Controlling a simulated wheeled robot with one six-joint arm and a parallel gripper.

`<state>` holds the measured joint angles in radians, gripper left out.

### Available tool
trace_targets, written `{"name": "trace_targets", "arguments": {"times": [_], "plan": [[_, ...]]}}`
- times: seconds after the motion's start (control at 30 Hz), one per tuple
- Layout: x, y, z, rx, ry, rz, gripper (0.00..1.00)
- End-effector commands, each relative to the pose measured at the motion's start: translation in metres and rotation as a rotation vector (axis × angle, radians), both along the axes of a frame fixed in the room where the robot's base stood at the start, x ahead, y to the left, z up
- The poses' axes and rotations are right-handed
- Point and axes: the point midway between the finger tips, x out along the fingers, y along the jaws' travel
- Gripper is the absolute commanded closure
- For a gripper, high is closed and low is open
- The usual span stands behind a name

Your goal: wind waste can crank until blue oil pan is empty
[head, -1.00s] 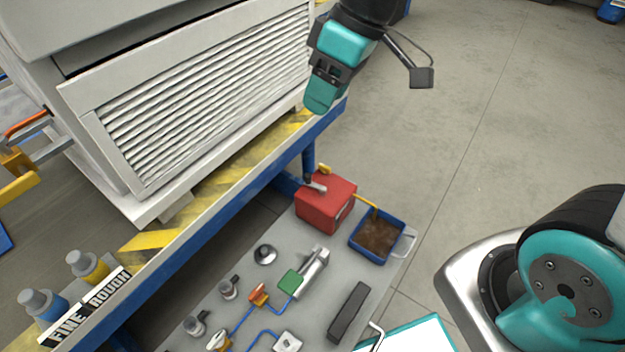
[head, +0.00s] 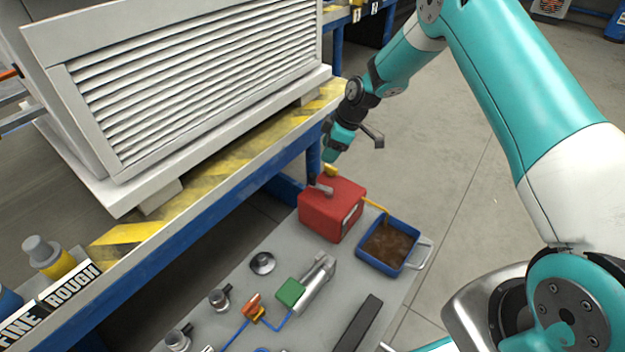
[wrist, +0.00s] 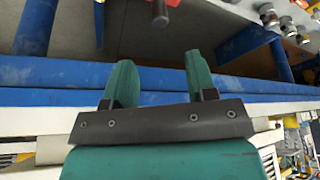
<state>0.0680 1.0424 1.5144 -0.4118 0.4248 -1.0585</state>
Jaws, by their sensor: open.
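The red waste can (head: 333,210) stands on the grey lower surface, with a grey crank (head: 321,187) on its upper left and a yellow cap on top. A yellow tube runs from it into the blue oil pan (head: 364,255), which holds brown oil (head: 389,246). My gripper (head: 329,157) is just above the crank end of the can, apart from it, pointing down. In the wrist view my gripper (wrist: 158,57) has its two green fingers apart with nothing between them. A red strip at the top edge there is likely the can, with a dark round-ended rod (wrist: 160,14) before it.
A blue-edged bench (head: 233,185) with a louvred white unit (head: 200,85) stands left of my gripper. A metal cylinder with a green block (head: 290,292), a dark bar (head: 360,325) and small fittings lie near the can. Floor right of the pan is clear.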

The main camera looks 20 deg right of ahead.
Motion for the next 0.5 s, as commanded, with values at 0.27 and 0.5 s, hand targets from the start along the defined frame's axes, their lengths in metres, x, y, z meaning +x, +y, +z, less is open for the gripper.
{"name": "trace_targets", "arguments": {"times": [0.27,0.5], "plan": [[0.008,0.023,-0.064,0.000,0.002,0.001,0.48],[0.014,0.037,-0.098,-0.001,0.001,-0.001,0.48]]}}
